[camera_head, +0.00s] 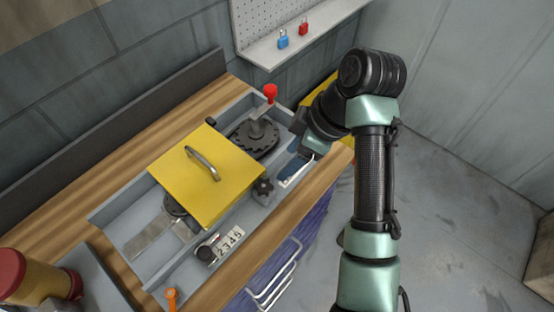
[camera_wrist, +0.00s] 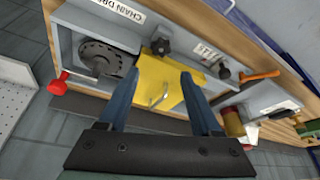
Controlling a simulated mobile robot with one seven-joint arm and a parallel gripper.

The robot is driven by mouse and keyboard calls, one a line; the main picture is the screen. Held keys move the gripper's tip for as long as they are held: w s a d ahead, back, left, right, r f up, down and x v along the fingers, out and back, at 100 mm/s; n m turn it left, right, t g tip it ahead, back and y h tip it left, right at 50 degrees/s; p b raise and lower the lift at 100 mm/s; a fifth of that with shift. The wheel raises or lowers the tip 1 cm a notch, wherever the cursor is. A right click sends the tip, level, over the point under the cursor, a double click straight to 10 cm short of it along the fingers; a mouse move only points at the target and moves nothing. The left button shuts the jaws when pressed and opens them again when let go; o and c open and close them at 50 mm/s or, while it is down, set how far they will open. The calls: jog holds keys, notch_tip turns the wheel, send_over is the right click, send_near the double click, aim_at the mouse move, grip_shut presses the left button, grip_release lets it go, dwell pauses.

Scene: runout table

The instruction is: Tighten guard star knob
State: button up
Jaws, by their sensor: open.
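The dark star knob (camera_head: 263,187) sits at the right front edge of the yellow guard (camera_head: 228,187), on the grey tray frame. It also shows in the wrist view (camera_wrist: 160,45), just above the guard (camera_wrist: 150,72). The guard is a flat yellow cover with a grey arched handle (camera_head: 203,163). My gripper (camera_wrist: 158,73) is open, with two blue fingers apart and nothing between them that I can see touched. In the head view my gripper (camera_head: 292,167) is to the right of the knob, apart from it and partly hidden by my wrist.
A dark sprocket (camera_head: 254,139) and a red-handled lever (camera_head: 270,91) stand behind the guard. A numbered dial plate (camera_head: 230,243) and an orange handle (camera_head: 171,299) lie toward the front. A shelf (camera_head: 290,50) with blue and red padlocks is at the back.

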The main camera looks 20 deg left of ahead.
aim_at(264, 186)
jog(key=b+x, duration=0.4)
jog(key=x, duration=0.9)
jog(key=shift+s+d, duration=0.1)
jog(key=shift+s, duration=0.05)
grip_shut()
jog(key=shift+r, duration=0.1)
jog(key=shift+r+m, duration=0.1)
jog(key=shift+m, duration=0.2)
jog(key=shift+s+m+t+p, duration=0.15)
jog(key=shift+m+t+p, duration=0.15)
jog(key=shift+m+p, duration=0.4)
jog(key=m+t+p, duration=0.1)
jog(key=m+p, duration=0.1)
jog(key=shift+s+r+p, duration=0.1)
jog(key=shift+p, duration=0.2)
jog(key=m+p, duration=0.2)
jog(key=m+t+h+p, duration=0.1)
jog(key=m, duration=0.2)
jog(key=shift+s+t+p, duration=0.1)
jog(key=shift+t+p, duration=0.2)
jog(key=shift+p, duration=0.1)
jog(key=shift+f, duration=0.2)
